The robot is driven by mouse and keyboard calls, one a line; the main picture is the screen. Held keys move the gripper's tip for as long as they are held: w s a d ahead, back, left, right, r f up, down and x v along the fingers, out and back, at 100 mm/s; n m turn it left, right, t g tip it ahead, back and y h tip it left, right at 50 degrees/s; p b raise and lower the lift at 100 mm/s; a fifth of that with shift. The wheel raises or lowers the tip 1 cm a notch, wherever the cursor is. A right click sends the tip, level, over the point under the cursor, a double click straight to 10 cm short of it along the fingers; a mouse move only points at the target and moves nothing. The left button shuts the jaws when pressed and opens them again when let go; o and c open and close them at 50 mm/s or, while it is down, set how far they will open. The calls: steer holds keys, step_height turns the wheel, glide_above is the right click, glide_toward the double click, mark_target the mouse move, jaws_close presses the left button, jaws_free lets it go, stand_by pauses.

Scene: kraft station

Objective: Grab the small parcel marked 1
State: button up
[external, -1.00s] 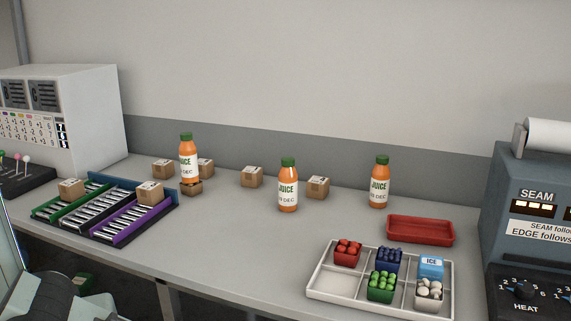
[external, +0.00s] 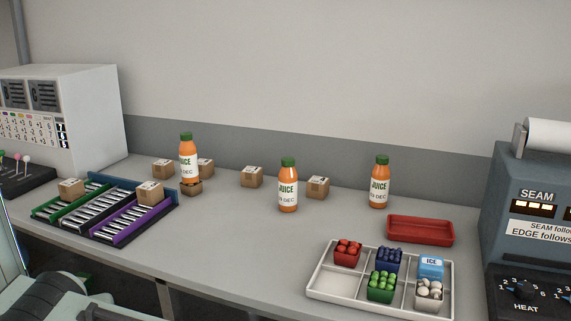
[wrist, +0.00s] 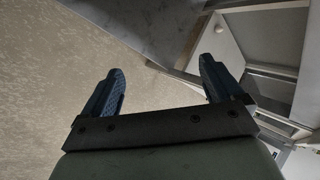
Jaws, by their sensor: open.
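Several small brown parcels with white labels stand on the grey bench in the external view. One parcel (external: 163,169) is at the back left, and another (external: 206,168) is right of it behind a juice bottle. A third parcel (external: 252,177) stands mid-bench, and one more (external: 318,187) is right of the middle bottle. The label marks are too small to read. My gripper (wrist: 162,65) is open and empty, away from the parcels.
Orange juice bottles stand at left (external: 188,160), middle (external: 288,187) and right (external: 379,184). A red tray (external: 420,230) and a white divided tray (external: 333,284) with small coloured items are front right. A sealing machine (external: 530,240) stands at the right edge. The front middle bench is clear.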

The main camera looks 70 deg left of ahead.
steer(key=w+d+r+m+t+h, duration=0.2)
steer(key=w+d+r+m+t, duration=0.1)
steer(key=d+r, duration=0.9)
steer(key=w+d+r+m+t+h, duration=0.1)
steer(key=w+d+r+m+t, duration=0.2)
steer(key=d+r, duration=0.95)
steer(key=w+a+r, duration=0.2)
steer(key=a+r, duration=0.5)
steer(key=r, duration=0.5)
steer(key=w+a+r+n+g+y, duration=0.15)
steer(key=w+a+n, duration=0.25)
steer(key=a, duration=1.1)
steer(key=w+a+n+y, duration=0.2)
steer(key=w+a+n, duration=0.2)
steer(key=a, duration=1)
steer(key=a+n+y, duration=0.1)
steer(key=a+n, duration=0.3)
steer(key=a, duration=1.1)
steer(key=n+g, duration=0.9)
steer(key=n, duration=1.2)
glide_above(251, 170)
steer(key=s+d, duration=0.3)
step_height(251, 170, down, 5)
steer(key=x, duration=1.3)
steer(key=shift+w+d, duration=0.1)
steer(key=shift+w, duration=0.2)
